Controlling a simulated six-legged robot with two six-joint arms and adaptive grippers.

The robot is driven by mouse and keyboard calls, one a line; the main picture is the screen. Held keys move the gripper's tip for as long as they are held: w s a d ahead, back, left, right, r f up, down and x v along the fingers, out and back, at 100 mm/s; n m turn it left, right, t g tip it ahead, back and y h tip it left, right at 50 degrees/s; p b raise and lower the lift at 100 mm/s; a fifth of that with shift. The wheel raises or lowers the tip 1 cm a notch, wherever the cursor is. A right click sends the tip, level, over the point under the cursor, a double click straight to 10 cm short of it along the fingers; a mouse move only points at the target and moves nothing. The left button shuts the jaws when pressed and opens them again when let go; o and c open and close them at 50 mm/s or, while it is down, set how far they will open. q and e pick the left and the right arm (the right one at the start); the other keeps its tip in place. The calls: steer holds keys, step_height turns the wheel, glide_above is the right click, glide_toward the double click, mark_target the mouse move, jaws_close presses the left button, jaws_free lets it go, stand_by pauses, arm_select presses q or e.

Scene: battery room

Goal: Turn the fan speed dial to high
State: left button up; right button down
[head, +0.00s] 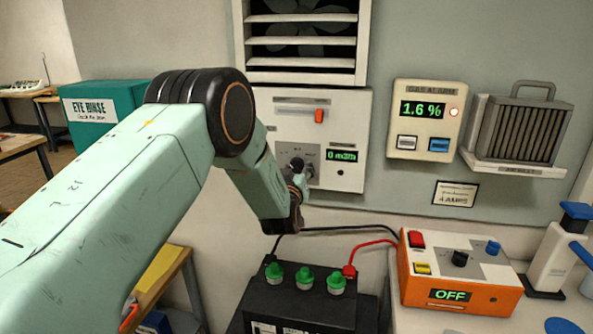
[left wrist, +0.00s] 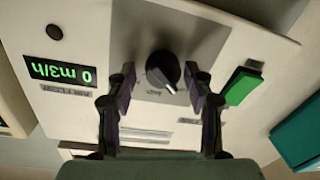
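The fan speed dial (head: 297,164) is a dark round knob on the white fan panel (head: 352,108). In the left wrist view, which is upside down, the black dial (left wrist: 162,70) has a pale pointer mark angled toward the lower right. My left gripper (head: 299,185) is at the panel, just below the dial. In the left wrist view the left gripper (left wrist: 161,82) is open, one finger on each side of the dial, with gaps between; I see no contact. The green display (head: 342,155) reads 0 m3/h. My right gripper is not in view.
The vent (head: 303,45) is above and the gas alarm (head: 424,119) to the right. Below are a black battery (head: 300,307) and an orange charger (head: 455,272) with cables.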

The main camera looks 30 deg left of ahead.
arm_select(q)
steer(key=shift+a+f, duration=0.1)
steer(key=shift+a, duration=0.25)
steer(key=shift+c, duration=1.4)
steer(key=shift+s, duration=0.1)
steer(key=shift+c, duration=0.8)
steer(key=shift+d, duration=0.25)
steer(key=shift+c, duration=2.2)
steer(key=shift+a, duration=0.15)
